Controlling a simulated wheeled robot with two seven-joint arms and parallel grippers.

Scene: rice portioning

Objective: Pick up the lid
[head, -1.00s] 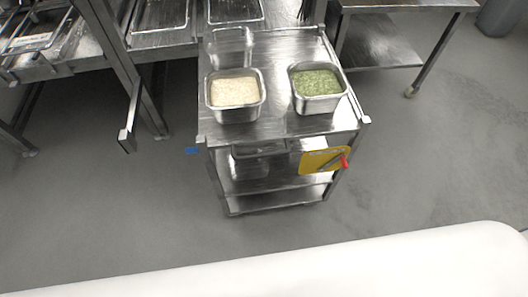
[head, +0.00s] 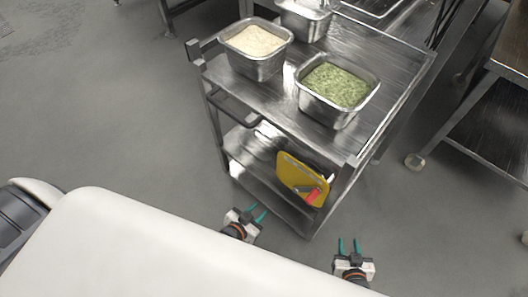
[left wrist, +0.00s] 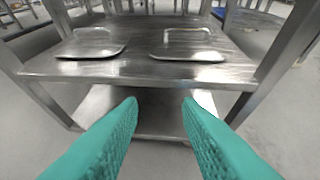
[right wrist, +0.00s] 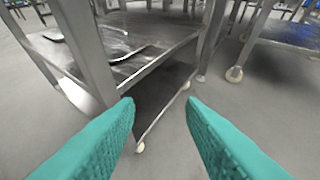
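My right gripper (head: 349,245) is open and empty, also in the right wrist view (right wrist: 160,108). Both grippers are low, in front of the cart and apart from the metal pieces.
A steel cart (head: 225,75) carries a pan of rice (head: 257,42), a pan of green food (head: 338,86) and another metal pan (head: 305,20). Another steel table (head: 500,95) stands right.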

